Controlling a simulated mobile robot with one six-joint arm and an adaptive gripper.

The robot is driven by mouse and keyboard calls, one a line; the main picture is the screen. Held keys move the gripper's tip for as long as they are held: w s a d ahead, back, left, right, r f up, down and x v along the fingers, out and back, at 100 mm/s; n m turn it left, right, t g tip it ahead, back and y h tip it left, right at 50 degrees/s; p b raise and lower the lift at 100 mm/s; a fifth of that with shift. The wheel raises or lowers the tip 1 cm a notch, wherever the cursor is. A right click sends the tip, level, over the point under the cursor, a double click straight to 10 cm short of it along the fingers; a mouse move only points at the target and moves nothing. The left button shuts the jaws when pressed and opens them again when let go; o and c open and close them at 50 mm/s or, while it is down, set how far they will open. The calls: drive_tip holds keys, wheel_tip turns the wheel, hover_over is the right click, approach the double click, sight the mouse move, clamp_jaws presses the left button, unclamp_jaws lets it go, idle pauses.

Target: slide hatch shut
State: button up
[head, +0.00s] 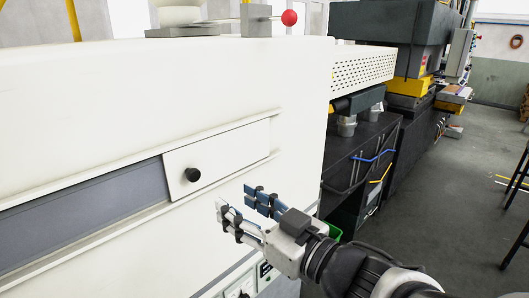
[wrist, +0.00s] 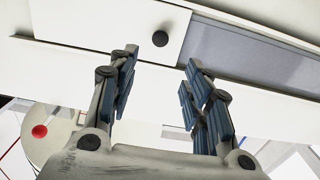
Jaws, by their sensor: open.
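The hatch (head: 225,157) is a white sliding panel with a round black knob (head: 192,174) near its left end. It sits between two rails at the right part of its track on the white machine, and a grey opening (head: 85,222) shows to its left. In the wrist view the hatch (wrist: 95,22) is at the top, with the knob (wrist: 161,39) between and beyond the fingertips. My gripper (head: 238,200) is open and empty, in front of the machine, below and right of the knob. In the wrist view my gripper (wrist: 170,68) shows its fingers spread apart, not touching the knob.
The white machine body (head: 150,95) fills the left. A red ball on a lever (head: 289,18) stands on its top. Control switches (head: 240,287) sit below the track. A dark press machine (head: 390,100) stands behind at the right.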

sight(195, 175)
drive_tip(key=b+x, duration=0.2)
drive_tip(key=x, duration=1.1)
drive_tip(key=shift+w+a, duration=0.2)
drive_tip(key=shift+w, duration=0.05)
clamp_jaws()
